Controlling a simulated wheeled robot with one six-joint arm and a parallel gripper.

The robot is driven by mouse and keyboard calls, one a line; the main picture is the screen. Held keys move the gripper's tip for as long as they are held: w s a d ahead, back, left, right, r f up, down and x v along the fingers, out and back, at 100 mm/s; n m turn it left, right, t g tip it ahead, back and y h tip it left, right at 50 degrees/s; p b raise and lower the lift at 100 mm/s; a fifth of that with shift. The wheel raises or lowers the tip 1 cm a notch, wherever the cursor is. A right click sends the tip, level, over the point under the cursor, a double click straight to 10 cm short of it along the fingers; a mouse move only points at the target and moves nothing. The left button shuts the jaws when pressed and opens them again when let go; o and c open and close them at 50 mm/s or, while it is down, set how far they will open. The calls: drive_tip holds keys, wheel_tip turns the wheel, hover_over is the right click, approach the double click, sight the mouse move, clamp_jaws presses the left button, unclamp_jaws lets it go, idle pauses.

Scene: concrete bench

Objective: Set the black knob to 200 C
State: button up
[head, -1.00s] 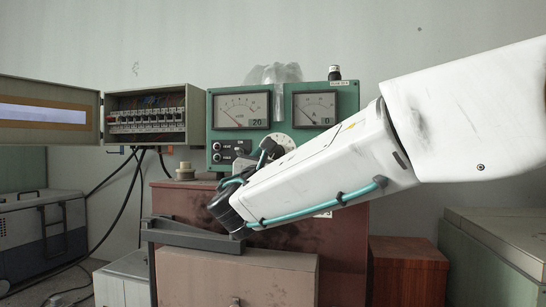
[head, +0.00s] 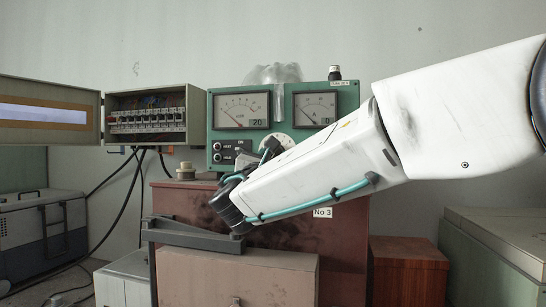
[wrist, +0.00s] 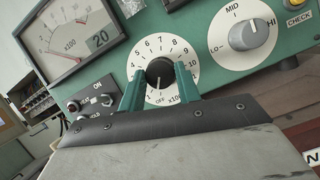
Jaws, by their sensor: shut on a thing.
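The black knob (wrist: 160,73) is on the green panel, on a white dial (wrist: 178,48) numbered from OFF and 1 up to 10 and marked x100. A light mark on the knob's face points down, near OFF and 1; its exact position is hard to read. My gripper (wrist: 160,82) is shut on the knob, with one green finger on each side. The left meter (head: 241,109) has a display reading 20.
A grey knob (wrist: 247,33) marked LO, MID and HI sits right of the black knob. A grey bracket (head: 195,236) lies on a brown box below my arm.

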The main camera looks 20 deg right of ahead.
drive_tip(key=m+g+h, duration=0.1)
drive_tip(key=m, duration=0.2)
drive_tip(key=m+g+h, duration=0.1)
drive_tip(key=m, duration=0.2)
drive_tip(key=shift+w+a+m+g, duration=0.1)
drive_tip(key=shift+a+m+g, duration=0.05)
drive_tip(key=shift+m+g, duration=0.15)
drive_tip(key=shift+r+m+g+h, duration=0.15)
drive_tip(key=shift+m+g, duration=0.5)
drive_tip(key=shift+m, duration=0.75)
drive_tip(key=shift+f+m+g+h, duration=0.1)
drive_tip(key=shift+m+g+h, duration=0.15)
drive_tip(key=shift+m+g, duration=0.8)
drive_tip(key=shift+m+t, duration=0.4)
drive_tip(key=shift+m, duration=0.05)
drive_tip(key=o, duration=1)
drive_tip(key=shift+a, duration=0.15)
drive_tip(key=v, duration=0.7)
drive_tip(key=shift+s+a, duration=0.2)
drive_tip(key=shift+a, duration=0.05)
